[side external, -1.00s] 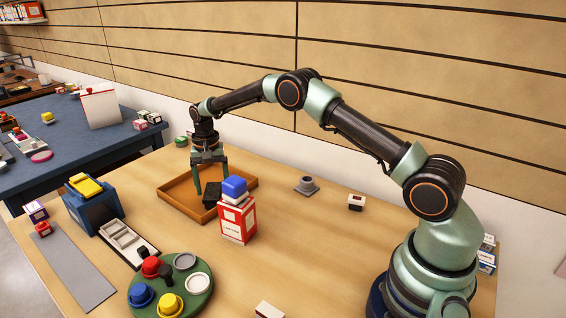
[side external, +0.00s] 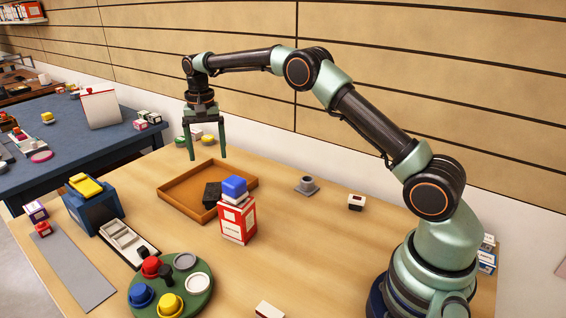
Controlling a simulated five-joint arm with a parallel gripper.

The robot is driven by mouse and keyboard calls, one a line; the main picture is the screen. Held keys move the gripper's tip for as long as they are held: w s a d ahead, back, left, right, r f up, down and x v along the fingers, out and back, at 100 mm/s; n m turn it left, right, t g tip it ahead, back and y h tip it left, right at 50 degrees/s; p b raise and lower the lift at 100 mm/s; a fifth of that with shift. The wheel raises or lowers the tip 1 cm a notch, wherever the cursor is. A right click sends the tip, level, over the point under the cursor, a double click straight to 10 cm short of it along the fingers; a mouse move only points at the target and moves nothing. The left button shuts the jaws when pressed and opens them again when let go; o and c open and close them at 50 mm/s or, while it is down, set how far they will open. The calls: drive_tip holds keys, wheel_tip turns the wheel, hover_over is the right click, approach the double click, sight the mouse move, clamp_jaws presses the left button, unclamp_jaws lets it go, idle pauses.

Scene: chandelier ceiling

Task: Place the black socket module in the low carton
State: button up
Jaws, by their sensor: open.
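The black socket module (side external: 211,194) lies inside the low carton (side external: 180,204), an orange-brown shallow tray, near its front right side.
A green round tray (side external: 200,298) with coloured knobs is at the front.

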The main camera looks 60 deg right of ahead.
drive_tip(key=s+a+r+n+t, duration=0.25)
drive_tip(key=s+r+n, duration=0.25)
drive_tip(key=s+r, duration=0.9)
drive_tip(key=s+a+f+n+t, duration=0.1)
drive_tip(key=s+f+n+t, duration=0.2)
drive_tip(key=s, duration=1.1)
drive_tip(key=shift+f+n, duration=0.45)
drive_tip(key=shift+n, duration=0.05)
